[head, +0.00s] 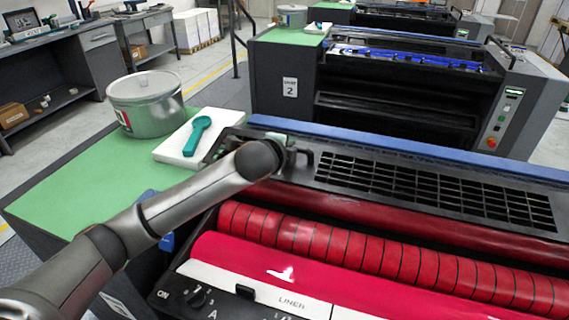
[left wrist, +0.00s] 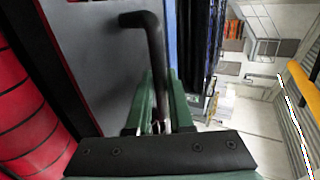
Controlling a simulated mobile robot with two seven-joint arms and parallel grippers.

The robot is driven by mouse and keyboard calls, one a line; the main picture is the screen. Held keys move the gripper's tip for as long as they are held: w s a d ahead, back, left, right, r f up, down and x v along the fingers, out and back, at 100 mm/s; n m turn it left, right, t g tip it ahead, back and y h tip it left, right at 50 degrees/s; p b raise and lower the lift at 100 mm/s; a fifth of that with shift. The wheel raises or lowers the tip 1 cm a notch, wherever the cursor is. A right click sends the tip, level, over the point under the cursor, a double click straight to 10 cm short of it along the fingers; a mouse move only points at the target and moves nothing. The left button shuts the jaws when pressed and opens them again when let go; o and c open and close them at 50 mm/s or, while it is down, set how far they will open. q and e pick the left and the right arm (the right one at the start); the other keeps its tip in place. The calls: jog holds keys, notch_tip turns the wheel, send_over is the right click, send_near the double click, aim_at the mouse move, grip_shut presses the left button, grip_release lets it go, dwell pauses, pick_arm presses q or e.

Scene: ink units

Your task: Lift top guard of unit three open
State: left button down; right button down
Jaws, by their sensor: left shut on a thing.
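The near ink unit shows its top guard (head: 430,182), a dark panel with a slotted grille, lying low behind the red rollers. Its dark bent handle (head: 306,156) stands at the guard's left end. My left gripper (head: 290,155) is at that handle, partly hidden behind my own wrist. In the left wrist view, the green fingers (left wrist: 155,110) are shut on the handle (left wrist: 150,45), whose bent top sticks out beyond them. The guard panel (left wrist: 105,65) lies beside it there. No number shows on this unit. My right gripper is not in view.
Red rollers (head: 380,250) lie exposed in front of the guard. A green side top (head: 85,180) holds a metal can (head: 148,105) and a teal tool (head: 198,135) on a white pad. A unit labelled 2 (head: 290,88) stands behind, across a blue edge strip (head: 400,150).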

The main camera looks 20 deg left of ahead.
pick_arm(q)
jog(key=w+r, duration=0.2)
jog(key=r, duration=0.1)
jog(key=w+r, duration=0.1)
jog(key=r, duration=0.1)
jog(key=shift+a, duration=0.1)
jog(key=shift+w+a+r, duration=0.1)
jog(key=shift+w+r, duration=0.65)
jog(key=shift+r, duration=0.15)
jog(key=c, duration=1.1)
grip_release()
jog(key=shift+s, duration=0.1)
jog(key=b+v, duration=0.1)
jog(key=v, duration=1.1)
jog(key=shift+s+r, duration=0.1)
jog(key=shift+s, duration=0.05)
